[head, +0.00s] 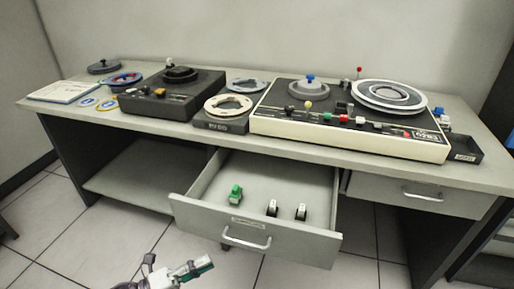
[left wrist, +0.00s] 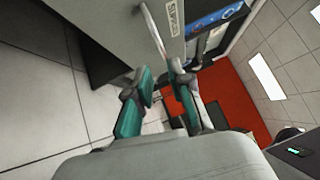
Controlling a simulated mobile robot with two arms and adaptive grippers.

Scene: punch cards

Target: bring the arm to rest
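My left gripper (head: 184,268) is low in the head view, in front of the desk and below the open drawer (head: 188,208). It touches nothing that I can see. In the left wrist view its two teal-padded fingers (left wrist: 161,78) stand apart with nothing between them. Its arm is mostly out of frame. My right gripper is in neither view.
The grey desk (head: 225,141) carries a large cream-sided tape machine (head: 345,139), a smaller black machine (head: 170,103) and several reels. The pulled-out drawer holds a green item (head: 236,195) and two black-and-white ones (head: 272,208). Tiled floor (head: 105,245) lies in front.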

